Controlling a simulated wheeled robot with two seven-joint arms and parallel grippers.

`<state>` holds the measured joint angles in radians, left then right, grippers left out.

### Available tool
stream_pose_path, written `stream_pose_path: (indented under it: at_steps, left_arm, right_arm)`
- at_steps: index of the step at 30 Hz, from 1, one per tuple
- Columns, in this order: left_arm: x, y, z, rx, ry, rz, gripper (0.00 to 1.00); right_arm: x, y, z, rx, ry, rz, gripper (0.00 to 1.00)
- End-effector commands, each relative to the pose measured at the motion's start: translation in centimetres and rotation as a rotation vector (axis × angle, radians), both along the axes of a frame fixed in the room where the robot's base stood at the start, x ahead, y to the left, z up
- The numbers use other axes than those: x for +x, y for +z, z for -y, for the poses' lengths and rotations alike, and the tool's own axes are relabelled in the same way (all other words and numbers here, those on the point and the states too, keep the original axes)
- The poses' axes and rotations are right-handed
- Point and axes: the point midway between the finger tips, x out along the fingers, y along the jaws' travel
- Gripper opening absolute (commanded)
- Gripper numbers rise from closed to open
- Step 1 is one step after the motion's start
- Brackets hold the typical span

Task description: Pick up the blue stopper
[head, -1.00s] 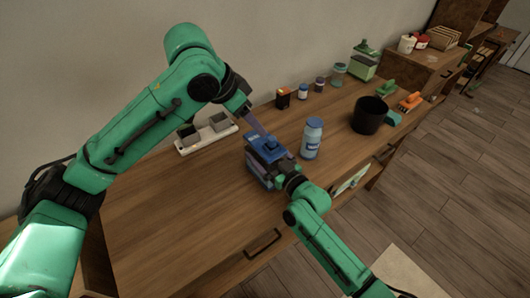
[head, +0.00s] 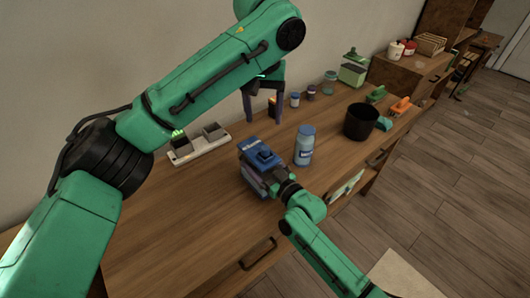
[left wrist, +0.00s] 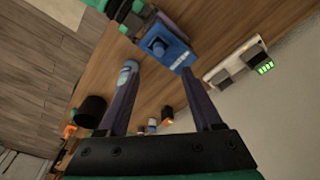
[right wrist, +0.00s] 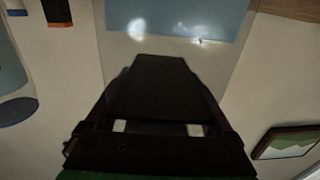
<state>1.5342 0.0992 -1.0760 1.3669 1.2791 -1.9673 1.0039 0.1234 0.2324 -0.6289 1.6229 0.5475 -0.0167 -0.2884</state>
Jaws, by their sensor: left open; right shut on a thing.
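The blue stopper (head: 264,155) is a small knob on the blue top of a box-shaped container (head: 252,172) on the desk. In the left wrist view the stopper (left wrist: 157,47) sits on the container's blue top. My left gripper (head: 263,108) is open and empty, above the desk behind the container, apart from the stopper. Its two fingers (left wrist: 159,72) are spread wide.
A blue bottle (head: 304,145) stands close right of the container, with a black bin (head: 361,121) beyond. A white tray with grey blocks (head: 200,144) lies at the back left. Small jars (head: 295,99) line the wall. The desk's left front is clear.

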Motion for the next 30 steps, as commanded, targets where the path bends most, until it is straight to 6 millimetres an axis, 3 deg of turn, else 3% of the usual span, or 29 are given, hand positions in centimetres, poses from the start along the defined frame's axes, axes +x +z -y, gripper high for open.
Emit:
stream_pose_path:
  at_steps: [6,16,24,25,30]
  left_arm:
    - [0.7,-4.8,0.0,0.001,0.002,-0.003,0.67]
    - [1.3,-10.2,0.3,-0.001,0.001,-0.002,0.67]
    - [1.5,-11.3,0.4,-0.003,-0.001,0.000,0.67]
    - [1.5,-11.3,0.4,-0.003,-0.001,0.000,0.63]
    - [1.5,-11.3,0.4,-0.003,-0.001,0.000,0.00]
  right_arm:
    - [0.0,0.0,0.0,0.001,0.000,-0.001,0.13]
    - [0.0,-0.1,0.0,0.000,0.000,-0.001,0.13]
    - [0.0,-0.1,0.0,0.000,0.000,-0.001,0.13]
    - [0.0,-0.1,0.0,0.000,0.000,-0.001,0.13]
    - [0.0,-0.1,0.0,-0.001,0.000,-0.002,0.13]
